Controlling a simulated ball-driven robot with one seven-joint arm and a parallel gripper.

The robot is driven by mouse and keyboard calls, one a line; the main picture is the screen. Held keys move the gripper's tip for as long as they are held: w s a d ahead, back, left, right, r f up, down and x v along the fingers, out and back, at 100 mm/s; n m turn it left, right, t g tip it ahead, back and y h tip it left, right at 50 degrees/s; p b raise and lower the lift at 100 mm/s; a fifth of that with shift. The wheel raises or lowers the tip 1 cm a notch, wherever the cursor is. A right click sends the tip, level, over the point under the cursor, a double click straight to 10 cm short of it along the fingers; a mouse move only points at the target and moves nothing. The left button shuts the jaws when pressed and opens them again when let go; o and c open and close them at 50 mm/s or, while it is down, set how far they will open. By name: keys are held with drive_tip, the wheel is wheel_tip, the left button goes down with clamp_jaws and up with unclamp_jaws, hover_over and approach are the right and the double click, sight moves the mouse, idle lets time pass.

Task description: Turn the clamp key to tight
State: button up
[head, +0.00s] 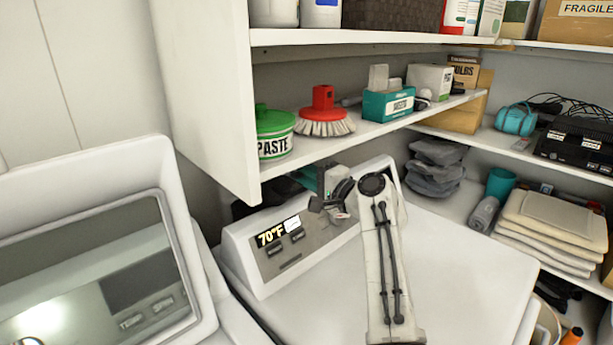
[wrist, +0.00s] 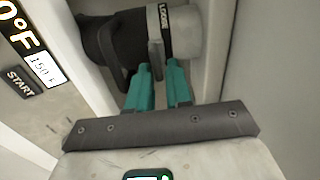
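In the wrist view a grey clamp key (wrist: 156,52) hangs from a white band (wrist: 164,18) marked LOOSE. The band goes around a pale pipe end (wrist: 186,35) beside a black hose (wrist: 108,45). My gripper (wrist: 161,70) has two teal fingers, apart with a narrow gap. The lower end of the key is at this gap, between the fingertips; I cannot tell whether they touch it. In the head view my gripper (head: 330,183) is behind the control panel of a white machine, and my arm and wrist hide most of the clamp area.
The machine's panel (head: 285,245) reads 70°F and stands close to the gripper. A white shelf (head: 365,132) just above holds a green paste tub (head: 273,133), a red brush (head: 324,112) and a teal box (head: 388,103). Grey folded cloths (head: 435,168) lie to the right.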

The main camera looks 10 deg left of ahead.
drive_tip(key=shift+o, duration=1.2)
drive_tip(key=shift+a, duration=0.1)
drive_tip(key=shift+s, duration=0.1)
drive_tip(key=b+v, duration=0.2)
drive_tip(key=v, duration=0.8)
drive_tip(key=shift+s+d, duration=0.2)
drive_tip(key=shift+d, duration=0.15)
drive_tip(key=shift+f, duration=0.1)
